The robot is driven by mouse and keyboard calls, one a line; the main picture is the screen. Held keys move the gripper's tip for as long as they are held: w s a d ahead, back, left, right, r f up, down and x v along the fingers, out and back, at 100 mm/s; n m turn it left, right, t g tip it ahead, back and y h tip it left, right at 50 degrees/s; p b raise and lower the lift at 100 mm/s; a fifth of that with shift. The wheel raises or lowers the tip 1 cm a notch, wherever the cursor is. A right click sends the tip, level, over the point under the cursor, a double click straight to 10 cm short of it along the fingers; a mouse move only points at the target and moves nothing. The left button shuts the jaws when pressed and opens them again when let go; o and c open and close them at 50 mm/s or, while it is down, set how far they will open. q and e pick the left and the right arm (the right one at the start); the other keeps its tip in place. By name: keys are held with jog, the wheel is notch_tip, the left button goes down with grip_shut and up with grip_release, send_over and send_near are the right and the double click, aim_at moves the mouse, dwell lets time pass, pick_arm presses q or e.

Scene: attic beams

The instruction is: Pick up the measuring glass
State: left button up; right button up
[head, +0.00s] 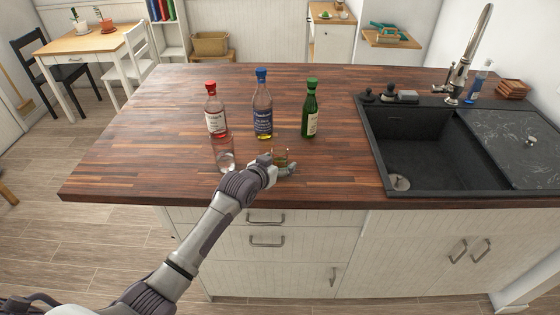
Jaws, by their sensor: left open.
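A small glass with an amber-brown tint (280,154) stands on the wooden counter at the tip of my left gripper. A larger clear glass (224,160) stands to its left. Markings are too small to read on either, so I cannot tell for sure which is the measuring glass; the small one looks likelier. My left gripper (282,164) is open and low over the counter, right at the small glass, whose lower part it hides. I cannot tell whether they touch. My right gripper is not in view.
Bottles with a red cap (214,118), a blue cap (262,115) and a green body (309,114) stand behind the glasses. A black sink (415,140) with a tall faucet (458,75) is at the right. The counter (130,150) is clear at left.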

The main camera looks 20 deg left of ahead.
pick_arm(q)
jog(key=shift+w+d+f, duration=0.1)
jog(key=shift+w+f, duration=0.15)
jog(key=shift+w, duration=0.3)
jog(key=shift+s, duration=0.15)
jog(key=shift+c, duration=1)
jog(key=c, duration=1.1)
jog(key=shift+c, duration=0.2)
jog(key=shift+r, duration=0.15)
